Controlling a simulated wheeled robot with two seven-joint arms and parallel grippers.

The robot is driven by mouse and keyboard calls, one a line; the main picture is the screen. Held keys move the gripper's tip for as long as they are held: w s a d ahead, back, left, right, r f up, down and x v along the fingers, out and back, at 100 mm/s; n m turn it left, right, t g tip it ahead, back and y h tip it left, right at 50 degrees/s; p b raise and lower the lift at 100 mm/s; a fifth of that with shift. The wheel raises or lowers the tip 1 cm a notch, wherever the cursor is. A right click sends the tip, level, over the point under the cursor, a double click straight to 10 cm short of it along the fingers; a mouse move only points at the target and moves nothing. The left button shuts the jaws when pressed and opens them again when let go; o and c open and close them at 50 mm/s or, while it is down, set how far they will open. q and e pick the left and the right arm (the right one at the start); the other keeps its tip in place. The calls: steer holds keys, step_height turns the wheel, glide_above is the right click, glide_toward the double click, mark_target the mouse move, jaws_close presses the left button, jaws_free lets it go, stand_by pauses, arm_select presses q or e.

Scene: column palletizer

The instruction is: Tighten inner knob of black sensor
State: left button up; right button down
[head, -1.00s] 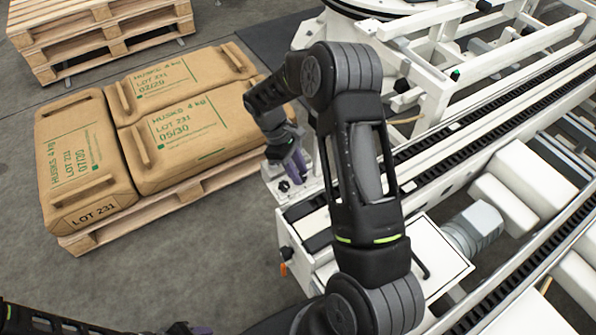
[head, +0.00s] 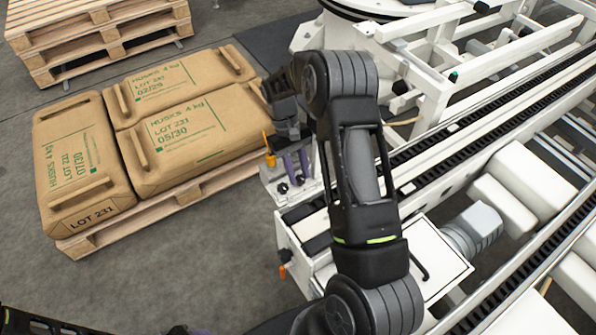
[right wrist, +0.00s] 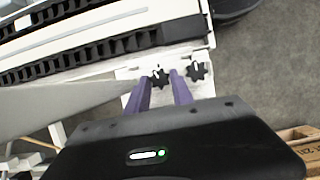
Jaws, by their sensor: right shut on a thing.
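Two black star-shaped knobs sit side by side on a white plate at the conveyor's end. In the right wrist view, the purple fingers of my right gripper (right wrist: 161,92) stand on both sides of the knob nearer the conveyor (right wrist: 160,77) and are shut on it. The other knob (right wrist: 197,71) is just right of the fingers. In the head view my right gripper (head: 298,170) reaches down to the gripped knob (head: 299,180), beside the other knob (head: 283,187). I cannot clearly make out the black sensor's body. My left gripper (head: 188,331) barely shows at the bottom edge; its opening is unclear.
An orange-yellow part (head: 268,148) stands beside my right gripper, and an orange fitting (head: 282,271) is lower on the conveyor frame. A pallet (head: 85,238) with brown sacks (head: 182,142) is close on the left. The conveyor (head: 440,165) lies right; grey floor (head: 130,285) is clear in front.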

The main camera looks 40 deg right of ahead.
steer(key=c, duration=1.1)
jaws_free()
